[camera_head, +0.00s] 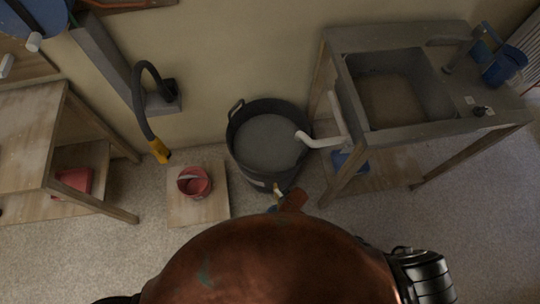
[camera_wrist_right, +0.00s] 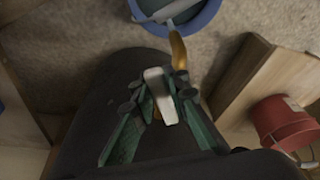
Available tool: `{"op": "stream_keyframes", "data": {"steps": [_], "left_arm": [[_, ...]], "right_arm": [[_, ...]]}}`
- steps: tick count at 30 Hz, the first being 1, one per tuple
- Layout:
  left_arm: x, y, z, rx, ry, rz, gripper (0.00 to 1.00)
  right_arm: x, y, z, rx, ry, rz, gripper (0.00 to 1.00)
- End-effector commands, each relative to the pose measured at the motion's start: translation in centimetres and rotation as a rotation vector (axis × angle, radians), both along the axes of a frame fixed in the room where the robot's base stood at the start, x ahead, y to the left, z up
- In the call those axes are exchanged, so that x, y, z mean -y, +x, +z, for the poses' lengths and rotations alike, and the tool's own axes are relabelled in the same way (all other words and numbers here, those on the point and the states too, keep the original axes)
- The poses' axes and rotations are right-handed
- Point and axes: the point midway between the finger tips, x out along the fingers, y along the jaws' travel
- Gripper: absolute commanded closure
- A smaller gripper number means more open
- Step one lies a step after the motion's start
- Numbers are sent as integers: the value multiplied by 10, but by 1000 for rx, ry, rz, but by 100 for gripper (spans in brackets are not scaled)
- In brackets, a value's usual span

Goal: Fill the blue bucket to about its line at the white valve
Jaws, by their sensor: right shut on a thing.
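A dark barrel (camera_head: 250,165) with grey liquid stands by the wall. In the right wrist view its side (camera_wrist_right: 90,95) fills the middle. My right gripper (camera_wrist_right: 159,92) is shut on the white valve lever (camera_wrist_right: 154,76) at the barrel's side. A brass spout (camera_wrist_right: 178,48) sticks out beyond the lever. A blue bucket (camera_wrist_right: 213,10) is at the top edge, around the spout's end and partly cut off. It seems to hold greyish liquid; its line does not show, and I cannot tell whether liquid runs. My left gripper is out of view.
A red bucket (camera_head: 194,182) sits on a low wooden board (camera_head: 212,211), left of the barrel. A sink bench (camera_head: 345,95) stands right, with another blue bucket (camera_head: 505,68) on it. A white pipe (camera_head: 325,141) reaches the barrel. A wooden table (camera_head: 30,130) stands left.

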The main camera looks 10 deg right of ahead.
Motion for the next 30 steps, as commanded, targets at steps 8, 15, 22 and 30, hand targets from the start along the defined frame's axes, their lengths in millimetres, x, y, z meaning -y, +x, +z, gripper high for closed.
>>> {"op": "stream_keyframes", "data": {"steps": [8,15,22,30], "left_arm": [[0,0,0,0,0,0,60],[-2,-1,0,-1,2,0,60],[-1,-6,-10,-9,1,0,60],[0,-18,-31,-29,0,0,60]], "right_arm": [[0,1,0,1,0,-1,100],[4,5,1,3,-2,68,100],[13,18,-1,5,-1,361,100],[21,29,-3,3,0,668,100]]}}
